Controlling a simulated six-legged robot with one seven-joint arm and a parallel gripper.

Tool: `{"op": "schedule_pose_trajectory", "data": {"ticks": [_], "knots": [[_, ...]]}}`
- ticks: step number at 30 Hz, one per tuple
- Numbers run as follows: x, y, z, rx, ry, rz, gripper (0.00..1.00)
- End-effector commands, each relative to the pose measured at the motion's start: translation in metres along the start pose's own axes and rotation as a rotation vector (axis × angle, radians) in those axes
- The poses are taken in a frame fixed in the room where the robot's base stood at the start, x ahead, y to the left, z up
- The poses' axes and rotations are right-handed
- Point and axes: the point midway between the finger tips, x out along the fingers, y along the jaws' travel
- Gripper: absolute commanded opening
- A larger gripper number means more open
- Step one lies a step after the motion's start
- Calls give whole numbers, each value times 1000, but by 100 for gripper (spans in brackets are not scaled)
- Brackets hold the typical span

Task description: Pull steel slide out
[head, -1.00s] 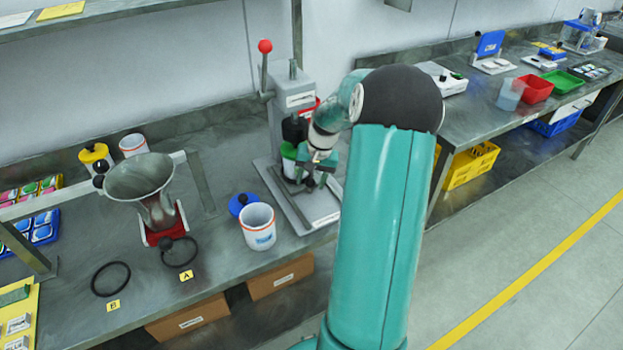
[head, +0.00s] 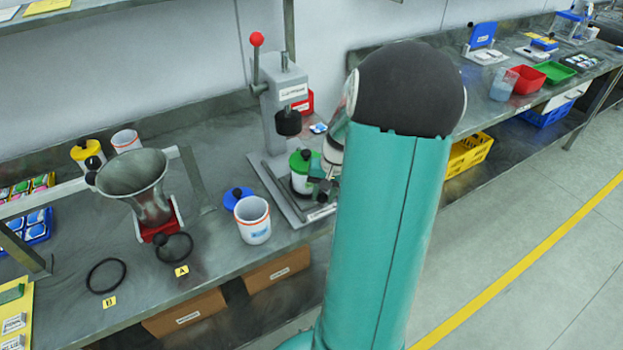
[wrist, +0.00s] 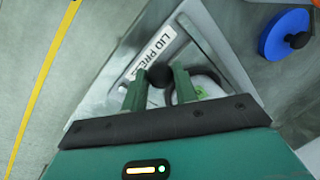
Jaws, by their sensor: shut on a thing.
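The lid press (head: 285,98) stands on the bench with its black ram (head: 288,122) raised. A white tub with a green lid (head: 301,160) stands upright in front of the ram, clear of it, over the press's base rails. The steel slide under the tub is mostly hidden by the tub and my gripper. My gripper (head: 322,190) is at the front of the press, beside the tub. In the wrist view its fingers (wrist: 160,88) are shut on the slide's round black knob (wrist: 158,75), near the press's white label (wrist: 154,52).
A blue lid (head: 236,197) and an open white tub (head: 253,220) stand left of the press. A steel funnel (head: 134,174) on a red stand is farther left. The bench's front edge runs close to the press base. The floor on the right is clear.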

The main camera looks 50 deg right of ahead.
Motion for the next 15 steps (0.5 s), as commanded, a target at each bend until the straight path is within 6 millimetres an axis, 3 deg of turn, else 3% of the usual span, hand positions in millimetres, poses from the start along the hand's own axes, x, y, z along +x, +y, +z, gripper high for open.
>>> {"op": "schedule_pose_trajectory", "data": {"ticks": [6, 15], "knots": [[-5, 20, 31, 2, 2, 1, 0], [-4, 23, 35, 2, -2, 1, 0]]}}
